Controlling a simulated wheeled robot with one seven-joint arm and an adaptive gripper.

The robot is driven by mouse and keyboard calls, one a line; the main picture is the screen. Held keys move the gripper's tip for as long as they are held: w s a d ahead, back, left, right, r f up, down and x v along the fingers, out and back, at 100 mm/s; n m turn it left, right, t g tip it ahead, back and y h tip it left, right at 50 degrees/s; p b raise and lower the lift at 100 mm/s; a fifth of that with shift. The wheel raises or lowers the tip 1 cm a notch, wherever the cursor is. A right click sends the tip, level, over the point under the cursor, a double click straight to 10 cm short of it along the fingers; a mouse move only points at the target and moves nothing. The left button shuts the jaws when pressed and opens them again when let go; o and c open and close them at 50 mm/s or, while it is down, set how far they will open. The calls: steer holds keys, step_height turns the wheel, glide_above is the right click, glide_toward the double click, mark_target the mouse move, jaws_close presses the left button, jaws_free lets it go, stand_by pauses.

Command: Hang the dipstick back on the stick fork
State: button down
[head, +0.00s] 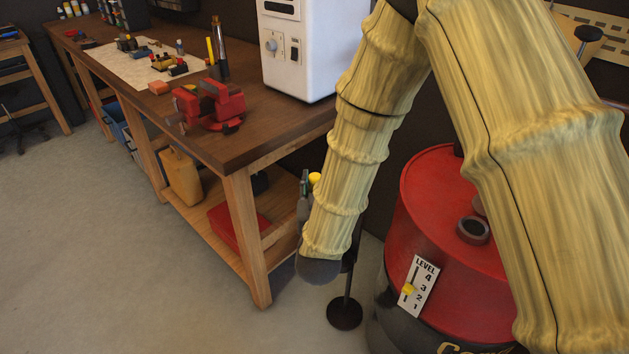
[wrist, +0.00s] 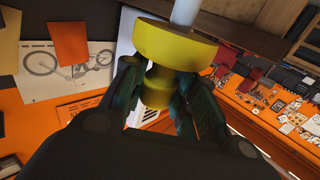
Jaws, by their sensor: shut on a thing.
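In the wrist view the dipstick has a yellow round head (wrist: 176,42) with a narrower yellow neck and a pale rod running out of the top of the picture. My gripper (wrist: 156,86) is shut on the neck, one dark finger on each side. In the head view my gripper (head: 303,190) shows only partly beside my padded arm, in front of the bench's right end, with a bit of the yellow head (head: 315,178) next to it. A black stand with a round base (head: 345,313) is on the floor; its upper part is hidden by my arm. I cannot make out the fork.
A red drum (head: 420,215) with a round opening (head: 473,231) and a level gauge (head: 418,286) stands right of the stand. The wooden bench (head: 262,135) carries a red vise (head: 208,104) and a white machine (head: 297,55). The floor at left is clear.

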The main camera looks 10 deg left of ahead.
steer(key=shift+w+a+r, duration=0.15)
steer(key=shift+w+a, duration=0.05)
steer(key=shift+a, duration=0.2)
steer(key=w+d+f+b, duration=0.2)
steer(key=w+d, duration=0.7)
steer(key=w, duration=0.3)
steer(key=shift+w+d+f, duration=0.25)
steer(key=shift+w+f, duration=0.05)
steer(key=shift+w, duration=0.05)
stand_by(1.2)
stand_by(0.3)
steer(key=c, duration=1.1)
jaws_free()
steer(key=shift+o, duration=0.2)
steer(key=shift+s, duration=0.1)
